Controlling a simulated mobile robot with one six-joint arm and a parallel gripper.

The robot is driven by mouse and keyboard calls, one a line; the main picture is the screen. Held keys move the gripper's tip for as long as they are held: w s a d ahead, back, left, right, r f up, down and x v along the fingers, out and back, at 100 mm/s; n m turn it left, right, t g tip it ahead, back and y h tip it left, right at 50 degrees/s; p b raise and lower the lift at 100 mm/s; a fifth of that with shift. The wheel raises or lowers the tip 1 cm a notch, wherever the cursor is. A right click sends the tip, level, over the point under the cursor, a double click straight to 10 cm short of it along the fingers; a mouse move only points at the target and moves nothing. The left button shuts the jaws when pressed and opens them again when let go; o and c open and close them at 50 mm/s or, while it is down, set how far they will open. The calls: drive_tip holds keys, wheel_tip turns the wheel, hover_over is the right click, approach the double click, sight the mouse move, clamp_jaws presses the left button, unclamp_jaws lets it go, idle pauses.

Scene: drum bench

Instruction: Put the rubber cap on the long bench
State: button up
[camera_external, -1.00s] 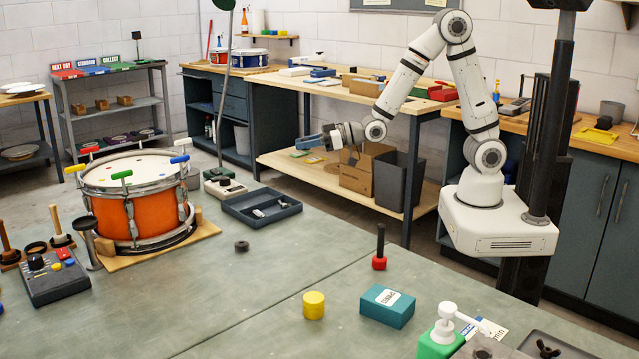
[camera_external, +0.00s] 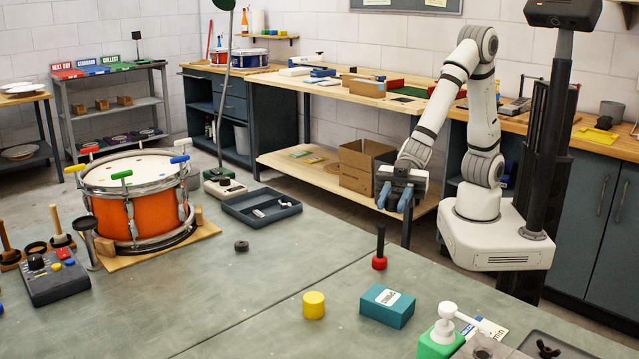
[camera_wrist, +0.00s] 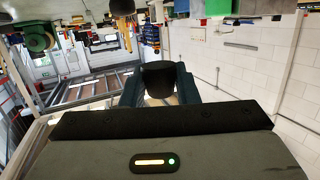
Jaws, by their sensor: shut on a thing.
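My gripper (camera_external: 398,194) hangs in front of the wooden bench at the back, with its blue-grey fingers pointing down. In the wrist view its fingers (camera_wrist: 158,90) are shut on a black round piece, which looks like the rubber cap (camera_wrist: 158,74). A long bench with a pale wooden top (camera_external: 335,90) and a lower shelf (camera_external: 285,166) runs along the back wall. A large grey-green bench (camera_external: 195,315) fills the foreground. The pictures do not settle which one is the long bench.
A cardboard box (camera_external: 358,170) stands on the lower shelf, left of my gripper. The wooden top holds a small box (camera_external: 363,87) and other items.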

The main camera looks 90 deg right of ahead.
drive_tip(key=s+a+n+g+y, duration=0.1)
drive_tip(key=s+a+n+g, duration=0.15)
drive_tip(key=s+a, duration=0.35)
hover_over(420, 281)
drive_tip(key=shift+g, duration=0.25)
drive_tip(key=shift+f+b, duration=0.3)
drive_tip(key=shift+f, duration=2.35)
wheel_tip(420, 281, down, 9)
drive_tip(key=shift+b, duration=0.5)
drive_tip(key=shift+f, duration=0.3)
